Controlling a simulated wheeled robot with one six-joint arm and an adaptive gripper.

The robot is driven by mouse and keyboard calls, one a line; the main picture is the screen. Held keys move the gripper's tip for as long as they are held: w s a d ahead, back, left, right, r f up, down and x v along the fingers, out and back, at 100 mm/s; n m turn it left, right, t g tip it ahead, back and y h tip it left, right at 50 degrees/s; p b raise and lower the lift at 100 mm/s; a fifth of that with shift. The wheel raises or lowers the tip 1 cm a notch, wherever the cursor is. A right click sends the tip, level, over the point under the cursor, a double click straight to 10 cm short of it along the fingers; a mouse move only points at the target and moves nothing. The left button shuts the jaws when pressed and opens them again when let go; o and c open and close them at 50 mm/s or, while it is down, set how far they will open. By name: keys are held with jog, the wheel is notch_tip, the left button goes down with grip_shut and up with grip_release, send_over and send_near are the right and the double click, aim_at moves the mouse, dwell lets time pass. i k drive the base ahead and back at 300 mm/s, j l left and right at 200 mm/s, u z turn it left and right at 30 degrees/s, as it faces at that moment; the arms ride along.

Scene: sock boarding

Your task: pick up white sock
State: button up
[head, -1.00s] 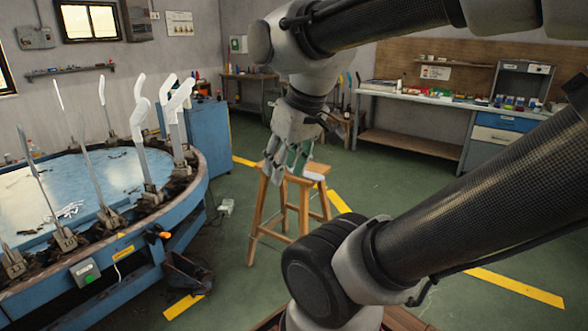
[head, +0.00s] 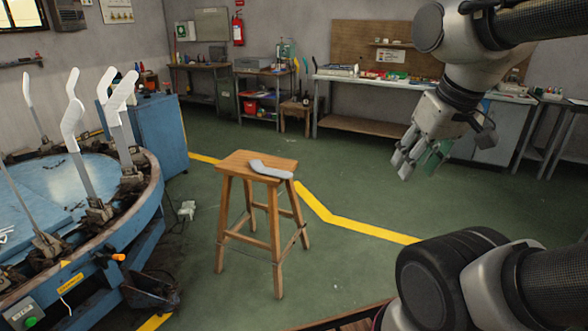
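A white sock (head: 270,170) lies flat on the seat of a wooden stool (head: 238,162), at the right side of the seat. It looks light grey-white and bent at the heel. My gripper (head: 418,168) hangs in the air to the right of the stool, pointing down, well apart from the sock. Its fingers look spread with nothing visible between them. More white socks (head: 72,122) sit on upright metal boards around the round blue machine at the left.
The blue round machine (head: 125,222) fills the left side, with a blue cabinet (head: 152,135) behind it. A workbench (head: 350,80) and shelves line the back wall.

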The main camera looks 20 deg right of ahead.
aim_at(257, 165)
jog(key=i+j+z, duration=0.2)
jog(key=i, duration=0.95)
jog(key=l, duration=0.1)
